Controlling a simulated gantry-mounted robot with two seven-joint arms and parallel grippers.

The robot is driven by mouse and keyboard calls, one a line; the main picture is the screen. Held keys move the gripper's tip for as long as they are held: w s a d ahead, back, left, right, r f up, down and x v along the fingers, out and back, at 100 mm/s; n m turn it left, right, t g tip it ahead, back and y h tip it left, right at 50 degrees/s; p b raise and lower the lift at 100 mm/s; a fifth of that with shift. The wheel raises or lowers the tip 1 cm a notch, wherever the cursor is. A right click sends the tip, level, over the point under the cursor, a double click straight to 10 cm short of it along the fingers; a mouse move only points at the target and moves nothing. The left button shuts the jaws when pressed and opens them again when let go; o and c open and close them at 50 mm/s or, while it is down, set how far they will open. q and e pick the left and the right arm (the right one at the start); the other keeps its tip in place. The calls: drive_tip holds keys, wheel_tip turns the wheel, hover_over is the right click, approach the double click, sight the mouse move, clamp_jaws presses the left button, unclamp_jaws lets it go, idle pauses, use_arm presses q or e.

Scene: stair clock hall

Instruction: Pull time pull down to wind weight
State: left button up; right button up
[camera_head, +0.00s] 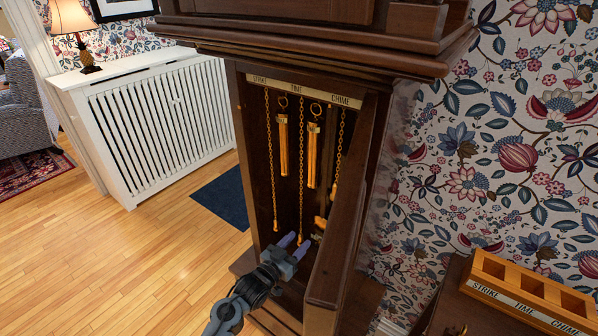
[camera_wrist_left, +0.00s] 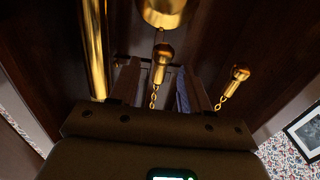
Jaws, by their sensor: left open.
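The open clock case (camera_head: 258,170) has a label strip (camera_head: 297,88) reading STRIKE, TIME and CHIME. The time chain (camera_head: 301,150) hangs under TIME and ends in a small brass pull (camera_head: 299,239). My left gripper (camera_head: 296,243) is open inside the lower case, with its fingertips at the level of this pull. In the left wrist view, a brass pull (camera_wrist_left: 162,58) and its chain show between the open fingers (camera_wrist_left: 158,78); I cannot tell whether they touch. The strike chain (camera_head: 268,150) hangs to the left. My right gripper is not in view.
Two brass weights (camera_head: 283,145) (camera_head: 313,155) hang high in the case. Another brass piece (camera_head: 320,222) is low at the right. The case door (camera_head: 345,200) stands open beside my gripper. A second pull (camera_wrist_left: 238,73) shows in the wrist view. A labelled wooden rack (camera_head: 530,290) sits at right.

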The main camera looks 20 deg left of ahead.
use_arm(q)
drive_tip(key=shift+r, duration=0.1)
drive_tip(key=p+v, duration=0.9)
drive_tip(key=v, duration=0.3)
idle(0.4)
